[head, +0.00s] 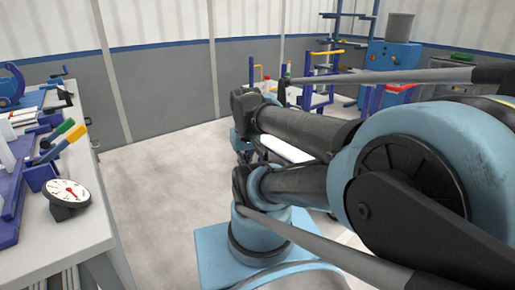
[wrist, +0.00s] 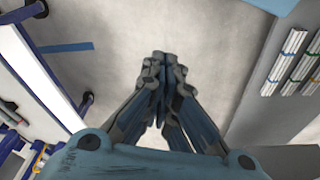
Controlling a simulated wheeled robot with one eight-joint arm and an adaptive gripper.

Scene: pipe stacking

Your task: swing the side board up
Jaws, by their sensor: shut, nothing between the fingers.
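My gripper (wrist: 160,75) is shut and empty in the wrist view, its fingers pressed together above bare floor. A long white board with a blue edge (wrist: 38,72), which looks like the side board, slants down the left of the wrist view. My gripper is to the right of it, apart from it in the picture. In the head view a white board (head: 285,150) shows in part behind my arm, which hides much of it. I cannot tell its hinge from these frames. My gripper cannot be made out in the head view.
A workbench (head: 75,238) with a dial gauge (head: 69,194) and blue tools stands at the left. A blue machine (head: 393,56) and a blue rack (head: 340,45) stand at the back right. The floor (head: 160,180) between bench and arm is clear.

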